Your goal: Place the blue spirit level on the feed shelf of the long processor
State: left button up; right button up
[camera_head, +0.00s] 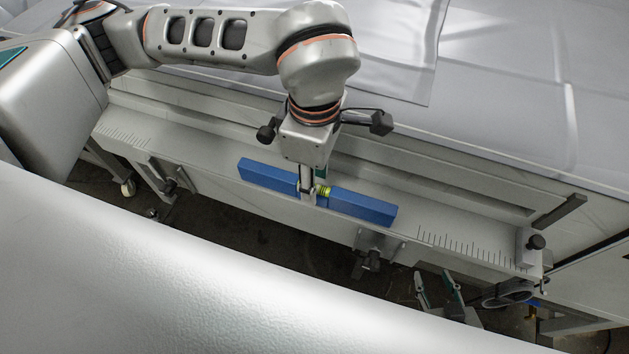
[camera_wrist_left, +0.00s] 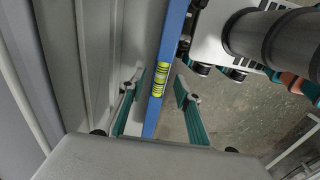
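The blue spirit level (camera_head: 362,206), with a yellow-green vial, lies lengthwise along the front part of the long grey feed shelf (camera_head: 440,226) in the head view. I cannot tell whether it touches the shelf. In the left wrist view, the level (camera_wrist_left: 170,50) runs between the view of my left gripper's open teal fingers (camera_wrist_left: 158,108), without visible contact.
A raised rail (camera_head: 430,172) runs behind the shelf. Wrinkled pale sheeting (camera_head: 520,90) covers the area behind. Dark floor shows in front.

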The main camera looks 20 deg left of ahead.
pick_arm(q)
notch_tip(320, 180, up, 10)
jog(key=shift+r, duration=0.15)
dwell(0.7)
